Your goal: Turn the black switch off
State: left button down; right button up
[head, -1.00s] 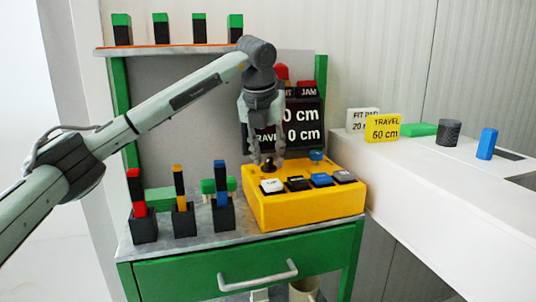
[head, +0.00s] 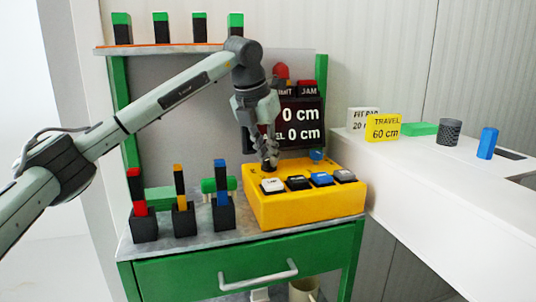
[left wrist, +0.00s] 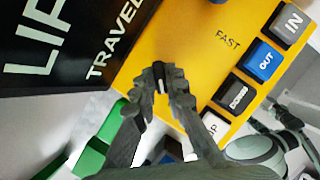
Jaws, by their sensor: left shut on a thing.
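The yellow control box (head: 305,209) stands on the green-framed bench. My left gripper (head: 269,163) reaches down to the back left of its top, and its fingers are shut around the small black switch there. In the left wrist view, the fingertips (left wrist: 161,78) close on the black switch (left wrist: 160,82), which shows a pale mark and is mostly hidden between them. The yellow box (left wrist: 190,50) bears the word FAST beside it. My right gripper is not in view.
Along the box's front sit white (head: 272,186), black (head: 298,183), blue (head: 320,179) and grey (head: 344,176) buttons; a blue knob (head: 316,155) stands behind. A display panel (head: 303,123) is behind the gripper. Black holders with coloured blocks (head: 222,213) stand left of the box.

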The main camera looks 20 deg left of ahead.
pick_arm(q)
jog(key=c, duration=1.6)
grip_release()
